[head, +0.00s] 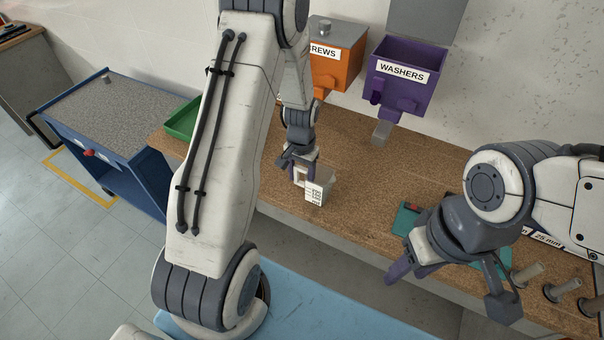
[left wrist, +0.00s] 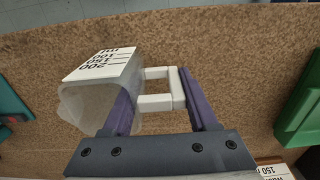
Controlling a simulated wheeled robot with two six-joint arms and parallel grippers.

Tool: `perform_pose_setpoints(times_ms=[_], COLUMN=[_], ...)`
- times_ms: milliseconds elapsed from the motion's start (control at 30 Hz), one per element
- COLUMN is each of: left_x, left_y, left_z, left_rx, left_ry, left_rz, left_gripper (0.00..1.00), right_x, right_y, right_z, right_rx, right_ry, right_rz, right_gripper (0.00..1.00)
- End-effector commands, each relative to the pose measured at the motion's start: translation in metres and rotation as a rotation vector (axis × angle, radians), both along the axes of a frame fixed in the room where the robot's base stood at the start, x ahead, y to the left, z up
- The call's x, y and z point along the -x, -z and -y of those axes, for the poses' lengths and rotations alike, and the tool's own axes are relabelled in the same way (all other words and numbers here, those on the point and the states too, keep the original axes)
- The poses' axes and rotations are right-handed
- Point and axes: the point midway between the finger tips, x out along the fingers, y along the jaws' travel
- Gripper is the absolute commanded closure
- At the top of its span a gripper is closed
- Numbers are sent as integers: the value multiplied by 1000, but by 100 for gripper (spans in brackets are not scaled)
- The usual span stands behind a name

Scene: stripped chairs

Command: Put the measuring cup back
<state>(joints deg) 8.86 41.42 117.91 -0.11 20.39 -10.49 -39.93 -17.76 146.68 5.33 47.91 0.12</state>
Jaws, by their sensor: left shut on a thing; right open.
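The measuring cup (head: 316,193) is a small translucent-white cup with a printed scale and a square white handle. My left gripper (head: 303,170) is shut on the handle, over the wooden bench (head: 345,150). In the left wrist view the cup (left wrist: 102,85) is left of the purple fingers (left wrist: 158,105), with the handle between them. I cannot tell whether the cup's base touches the bench. My right gripper (head: 412,271) is open and empty near the bench's front edge.
Orange screws bin (head: 338,65) and purple washers bin (head: 405,75) hang on the back wall. A green tray (head: 184,121) is at the bench's left end. A teal item (head: 405,220) and several pegs (head: 527,272) are at right. The bench behind the cup is mostly clear.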

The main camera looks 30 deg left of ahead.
Motion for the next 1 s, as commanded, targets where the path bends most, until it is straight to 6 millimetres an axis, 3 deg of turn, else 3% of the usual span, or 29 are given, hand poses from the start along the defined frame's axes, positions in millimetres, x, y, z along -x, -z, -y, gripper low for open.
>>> perform_pose_setpoints(times_ms=[333,367,400,433,833,1000], left_x=[0,-1,-1,-1,-1,-2], left_y=[5,3,3,3,-4,-28], left_z=[0,0,0,0,0,0], left_rx=[0,0,0,0,-1,-2], left_ry=[0,0,0,0,0,0], left_rz=[1,1,1,1,3,8], left_gripper=[100,29,14,11,11,11], right_x=[0,0,0,0,0,0], right_y=[4,3,2,2,2,9], right_z=[0,0,0,0,0,0], right_rx=[0,0,0,0,0,0], right_ry=[0,0,0,0,0,0], right_rz=[0,0,0,0,0,0], right_gripper=[50,50,50,50,50,50])
